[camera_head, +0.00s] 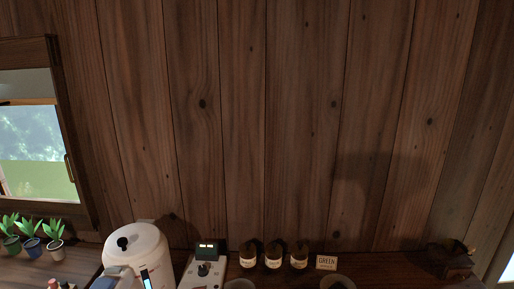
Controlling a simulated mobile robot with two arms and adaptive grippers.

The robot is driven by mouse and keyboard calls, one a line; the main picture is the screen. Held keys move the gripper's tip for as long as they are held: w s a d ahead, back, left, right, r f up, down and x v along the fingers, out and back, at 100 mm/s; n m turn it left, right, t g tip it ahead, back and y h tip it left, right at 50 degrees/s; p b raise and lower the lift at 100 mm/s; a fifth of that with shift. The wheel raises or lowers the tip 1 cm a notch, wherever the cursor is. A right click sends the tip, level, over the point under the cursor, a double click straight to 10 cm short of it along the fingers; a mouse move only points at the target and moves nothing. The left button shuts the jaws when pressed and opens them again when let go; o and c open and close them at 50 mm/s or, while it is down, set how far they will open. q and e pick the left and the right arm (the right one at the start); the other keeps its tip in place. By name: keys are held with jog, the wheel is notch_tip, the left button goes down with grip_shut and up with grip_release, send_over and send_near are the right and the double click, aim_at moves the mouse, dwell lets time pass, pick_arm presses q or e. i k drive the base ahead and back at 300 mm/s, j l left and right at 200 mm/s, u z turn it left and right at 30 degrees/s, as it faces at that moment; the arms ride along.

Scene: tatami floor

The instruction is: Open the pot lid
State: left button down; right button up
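A white rounded pot (150,243) stands at the bottom left of the head view, cut off by the lower edge. A black knob (122,243) shows on its upper part. The pot's top looks closed, but I cannot make out the lid's seam. A small lit display (147,279) is on its front. A grey-blue part in front of it at the lower left is too cropped to identify. Neither of my grippers is in view.
A white device with a dark display (207,250) stands right of the pot. Several dark jars with pale labels (272,263) and a "GREEN" sign (326,262) follow. Potted plants (31,245) stand below the window (35,140). A dark box (450,260) is at right. A plank wall (270,120) closes the back.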

aim_at(133, 242)
jog(key=j, duration=0.75)
jog(key=k+j, duration=0.1)
jog(key=j, duration=0.65)
jog(key=i+l, duration=0.35)
jog(key=l, duration=0.2)
